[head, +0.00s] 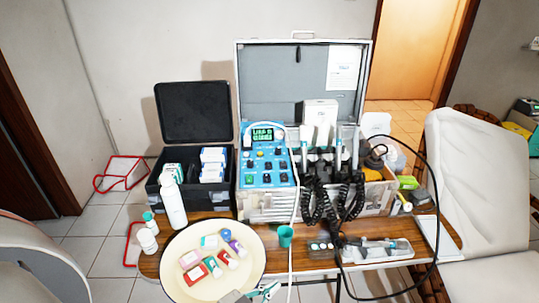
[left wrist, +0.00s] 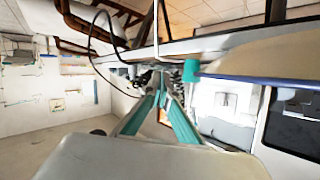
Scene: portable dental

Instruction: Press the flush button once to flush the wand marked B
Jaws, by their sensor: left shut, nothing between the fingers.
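The dental unit is built into an open silver case. Its blue control panel (head: 266,168) has a lit green display (head: 262,134) and several dark and coloured buttons. Which one is the flush button, and any marking B, is too small to read. Several wands (head: 338,155) stand in holders to the panel's right, with black coiled cords (head: 317,197) hanging below. My left gripper (head: 270,289) is at the bottom of the head view, in front of the table and well apart from the panel. Its teal fingers (left wrist: 163,92) are closed with nothing between them. My right gripper is out of view.
A green cup (head: 286,236) stands at the table's front, beside a white hose (head: 293,205). A round cream tray (head: 168,281) with small boxes and bottles is at left. A black cable loops past the right side.

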